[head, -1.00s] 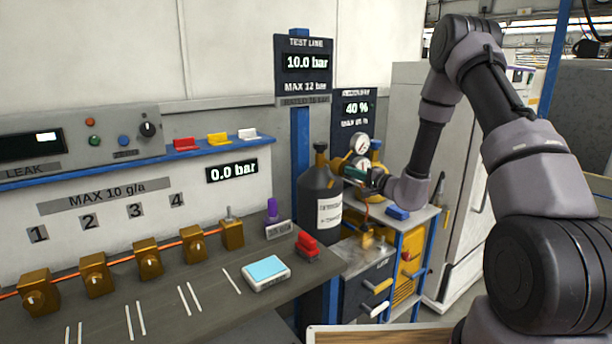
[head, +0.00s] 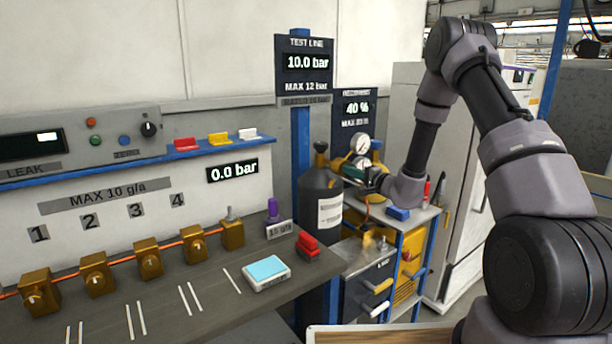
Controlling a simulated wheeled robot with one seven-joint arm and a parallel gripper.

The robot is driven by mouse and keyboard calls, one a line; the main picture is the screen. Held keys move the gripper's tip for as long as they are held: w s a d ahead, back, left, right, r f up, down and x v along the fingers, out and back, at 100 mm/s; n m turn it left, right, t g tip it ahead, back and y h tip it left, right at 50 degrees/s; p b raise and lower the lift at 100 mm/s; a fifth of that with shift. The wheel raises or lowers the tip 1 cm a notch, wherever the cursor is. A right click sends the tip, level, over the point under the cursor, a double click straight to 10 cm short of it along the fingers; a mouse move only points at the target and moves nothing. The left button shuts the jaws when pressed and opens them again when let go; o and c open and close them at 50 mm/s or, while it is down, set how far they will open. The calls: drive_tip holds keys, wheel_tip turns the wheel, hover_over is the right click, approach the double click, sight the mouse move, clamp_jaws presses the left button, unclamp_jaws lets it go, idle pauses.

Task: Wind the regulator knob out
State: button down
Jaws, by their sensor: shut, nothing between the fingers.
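The regulator is at the dark grey gas cylinder (head: 321,205), with two round white gauges (head: 361,145) and brass parts (head: 341,165) beside the cylinder neck. My gripper (head: 352,172) is at the regulator, just below the gauges, reaching in from the right. Its fingers are small in the view and look shut, with nothing seen held. The regulator knob cannot be made out; it is probably hidden by my gripper or wrist. I cannot tell whether the fingers touch it.
A bench display reads 0.0 bar (head: 232,171). A blue-framed cart (head: 398,262) stands right of the cylinder. The bench (head: 205,290) with brass valves is at left.

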drive_tip(key=shift+w+d, duration=0.1)
drive_tip(key=shift+d, duration=0.05)
drive_tip(key=shift+f, duration=1.45)
idle(0.3)
